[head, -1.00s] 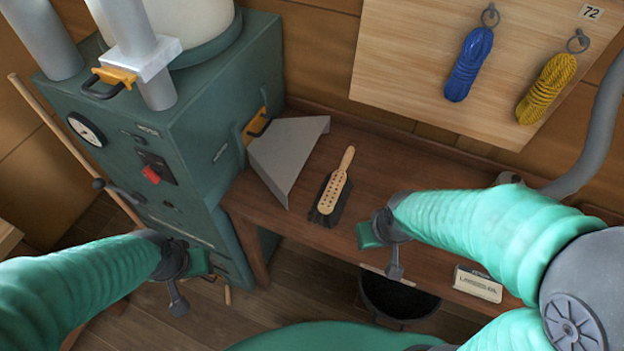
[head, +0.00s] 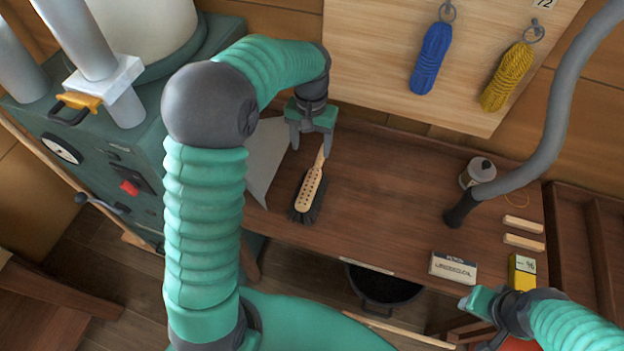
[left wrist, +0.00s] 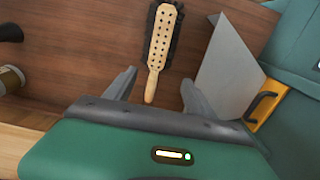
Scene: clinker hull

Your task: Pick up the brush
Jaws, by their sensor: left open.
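The brush (head: 309,190) lies on the wooden bench, its dark bristles toward the front and its light handle pointing back. It also shows in the left wrist view (left wrist: 160,42). My left gripper (head: 311,146) is open over the handle end, pointing down. In the left wrist view its two fingers (left wrist: 157,82) stand on either side of the handle, apart from it. Its height above the handle is hard to tell. My right gripper (head: 482,318) is at the bench's front right, away from the brush; its jaws are unclear.
A grey metal chute (head: 266,160) of the green machine (head: 130,165) is close left of the brush. A hose (head: 560,110), a canister (head: 477,172), a labelled block (head: 453,268) and a yellow box (head: 522,270) are to the right. The mid bench (head: 390,190) is clear.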

